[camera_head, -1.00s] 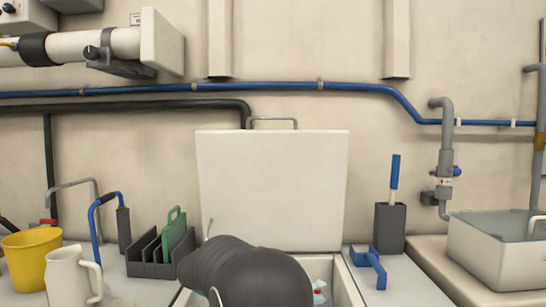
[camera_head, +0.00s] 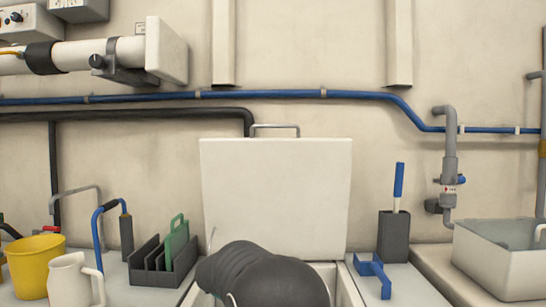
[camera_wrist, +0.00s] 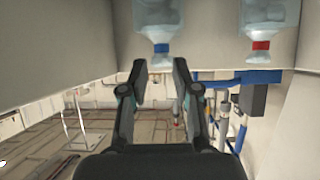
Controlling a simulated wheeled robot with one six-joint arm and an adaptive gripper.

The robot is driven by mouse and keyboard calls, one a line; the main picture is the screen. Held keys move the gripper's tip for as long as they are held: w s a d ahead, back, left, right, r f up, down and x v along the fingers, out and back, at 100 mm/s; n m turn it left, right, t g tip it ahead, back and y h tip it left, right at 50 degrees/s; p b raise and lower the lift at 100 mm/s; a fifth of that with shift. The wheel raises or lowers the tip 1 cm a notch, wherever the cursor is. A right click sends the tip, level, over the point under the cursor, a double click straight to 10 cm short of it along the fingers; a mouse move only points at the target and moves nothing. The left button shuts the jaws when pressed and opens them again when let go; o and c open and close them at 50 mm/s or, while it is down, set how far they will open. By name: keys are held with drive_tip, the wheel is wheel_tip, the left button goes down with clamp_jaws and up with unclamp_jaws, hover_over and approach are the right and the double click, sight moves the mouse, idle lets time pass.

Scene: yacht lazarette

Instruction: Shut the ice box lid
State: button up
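The ice box lid (camera_head: 277,190) stands open, upright near the back wall, a wide cream panel with a metal handle (camera_head: 275,127) on its top edge. The ice box (camera_head: 347,288) opens below it, mostly hidden behind my dark arm. My gripper is hidden in the head view. In the wrist view my gripper (camera_wrist: 159,78) is open, its two fingers apart with nothing between them. A bottle with a blue cap (camera_wrist: 160,30) and a bottle with a red cap (camera_wrist: 262,35) show beyond the fingers. I cannot tell the gripper's distance from the lid.
Left of the box stand a dark rack with a green board (camera_head: 176,240), a white jug (camera_head: 70,282) and a yellow bucket (camera_head: 33,262). Right are a blue bracket (camera_head: 372,275), a dark holder with a blue-handled tool (camera_head: 393,235) and a sink basin (camera_head: 500,262). A blue pipe (camera_head: 300,94) crosses the wall.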

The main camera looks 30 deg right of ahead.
drive_tip(key=s+d+r+m+y, duration=0.1)
drive_tip(key=d, duration=0.1)
drive_tip(key=s+d+r+m, duration=0.1)
drive_tip(key=s+d+r+m+y, duration=0.1)
drive_tip(key=s+d+r, duration=0.1)
drive_tip(key=shift+d+y, duration=0.3)
drive_tip(key=shift+d, duration=0.05)
wheel_tip(320, 180, up, 4)
drive_tip(key=w+d+t+y, duration=0.2)
drive_tip(key=t+y, duration=0.1)
drive_tip(key=t, duration=0.2)
drive_tip(key=n+t+y, duration=0.2)
drive_tip(key=n+t, duration=0.6)
drive_tip(key=t, duration=1.1)
approach(273, 126)
drive_tip(key=w+p, duration=0.1)
drive_tip(key=w, duration=0.2)
drive_tip(key=w+d+p, duration=0.1)
drive_tip(key=w, duration=0.3)
drive_tip(key=w+p, duration=0.1)
drive_tip(key=w, duration=0.2)
drive_tip(key=shift+w+d+f, duration=0.2)
drive_tip(key=shift+w+f, duration=0.15)
